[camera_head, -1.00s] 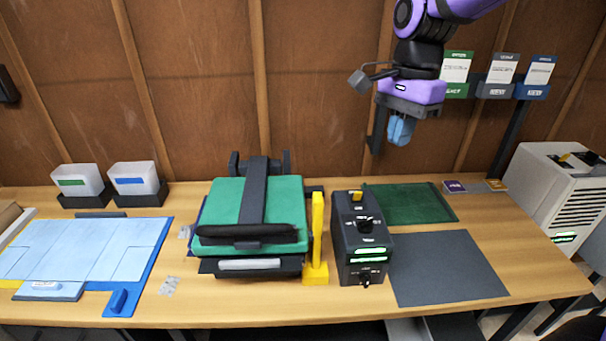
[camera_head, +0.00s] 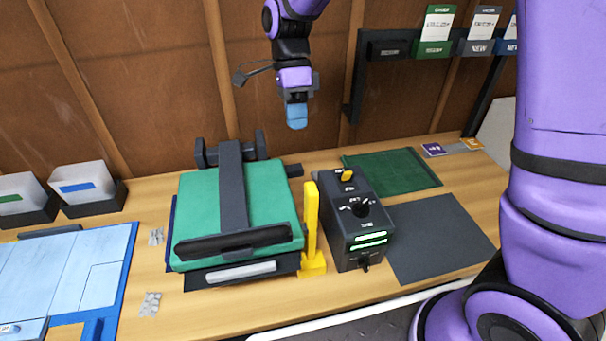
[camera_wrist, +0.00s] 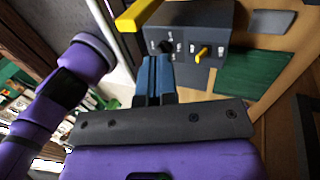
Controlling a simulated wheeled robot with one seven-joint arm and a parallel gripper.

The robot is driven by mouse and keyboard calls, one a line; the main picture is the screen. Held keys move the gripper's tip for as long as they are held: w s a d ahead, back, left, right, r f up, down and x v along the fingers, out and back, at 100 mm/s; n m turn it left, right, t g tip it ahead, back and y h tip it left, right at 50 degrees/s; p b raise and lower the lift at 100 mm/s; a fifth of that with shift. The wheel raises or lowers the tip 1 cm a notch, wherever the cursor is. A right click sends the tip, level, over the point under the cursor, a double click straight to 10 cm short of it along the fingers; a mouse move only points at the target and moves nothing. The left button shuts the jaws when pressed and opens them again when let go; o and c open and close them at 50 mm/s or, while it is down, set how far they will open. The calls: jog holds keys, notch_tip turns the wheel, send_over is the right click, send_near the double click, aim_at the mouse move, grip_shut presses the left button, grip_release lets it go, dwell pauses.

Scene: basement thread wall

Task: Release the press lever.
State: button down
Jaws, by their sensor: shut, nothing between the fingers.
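The press (camera_head: 272,205) sits on the bench left of centre in the head view, with a green top plate and a dark arm across it. The dark front bar (camera_head: 232,240) of the press lever lies low along the press's front edge. A yellow upright post (camera_head: 311,225) stands at the press's right side. My gripper (camera_head: 297,118) hangs above and behind the press, near the wall, apart from everything. Its blue fingers (camera_wrist: 154,78) are shut and empty in the wrist view. The press lever does not show clearly in the wrist view.
A dark control box (camera_head: 351,215) with green displays and a yellow switch stands right of the post. A green mat (camera_head: 392,172) and a grey mat (camera_head: 438,240) lie farther right. A blue board (camera_head: 70,270) lies at left. Wall card holders (camera_head: 433,50) hang at upper right.

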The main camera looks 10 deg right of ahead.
jog(key=shift+f, duration=0.1)
jog(key=s+f, duration=0.7)
jog(key=f, duration=0.2)
jog(key=shift+s, duration=0.4)
